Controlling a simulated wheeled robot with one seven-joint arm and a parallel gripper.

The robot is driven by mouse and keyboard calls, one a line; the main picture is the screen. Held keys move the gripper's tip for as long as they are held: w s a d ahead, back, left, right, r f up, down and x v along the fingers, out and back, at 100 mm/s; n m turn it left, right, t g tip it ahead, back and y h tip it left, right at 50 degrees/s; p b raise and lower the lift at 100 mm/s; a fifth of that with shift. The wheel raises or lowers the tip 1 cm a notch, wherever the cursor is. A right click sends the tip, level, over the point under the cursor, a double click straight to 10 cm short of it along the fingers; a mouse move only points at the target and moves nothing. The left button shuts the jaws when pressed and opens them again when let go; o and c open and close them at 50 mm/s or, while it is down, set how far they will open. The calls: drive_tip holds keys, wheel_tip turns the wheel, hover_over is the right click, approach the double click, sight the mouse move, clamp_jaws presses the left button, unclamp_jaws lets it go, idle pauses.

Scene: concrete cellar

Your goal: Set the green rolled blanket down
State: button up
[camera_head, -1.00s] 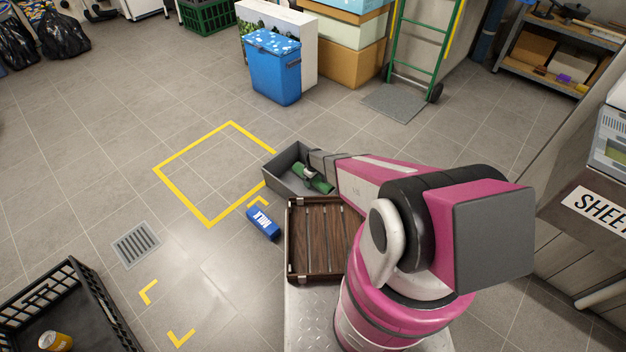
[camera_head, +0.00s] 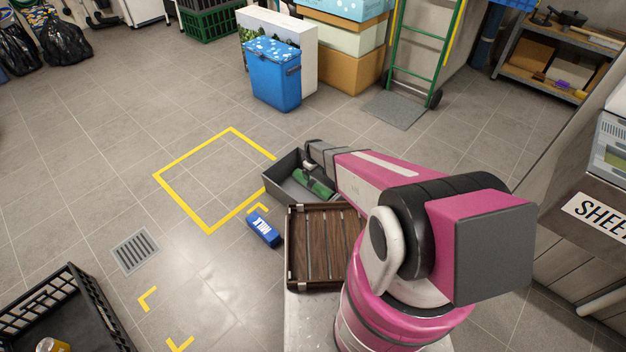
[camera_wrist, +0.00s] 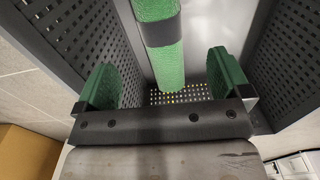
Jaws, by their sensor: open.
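The green rolled blanket (camera_head: 315,183) lies inside a grey bin (camera_head: 272,176) on the floor in the head view. In the wrist view the blanket (camera_wrist: 160,45) is a green roll with a dark band, running down from the top edge. My gripper (camera_wrist: 163,70) is open, with one green-padded finger on each side of the roll and a gap on both sides. In the head view my gripper (camera_head: 310,167) is small and partly hidden by my arm, over the bin. The bin's perforated walls (camera_wrist: 285,65) rise on both sides in the wrist view.
A slatted wooden crate (camera_head: 292,250) stands right in front of the bin. A blue milk carton (camera_head: 263,228) lies on the floor beside it. A yellow taped square (camera_head: 190,205) to the left is empty. A black crate (camera_head: 95,305) is at lower left.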

drive_tip(key=s+d+r+m, duration=0.3)
drive_tip(key=s+r, duration=0.5)
drive_tip(key=r, duration=0.6)
drive_tip(key=s+d+r+m, duration=0.3)
drive_tip(key=s+d+r, duration=0.3)
drive_tip(key=r, duration=0.8)
drive_tip(key=s+d+r+m, duration=0.3)
drive_tip(key=s+d+r, duration=0.1)
drive_tip(key=s+r, duration=0.8)
wheel_tip(320, 180, up, 2)
drive_tip(key=shift+d+r, duration=0.2)
drive_tip(key=shift+d, duration=0.1)
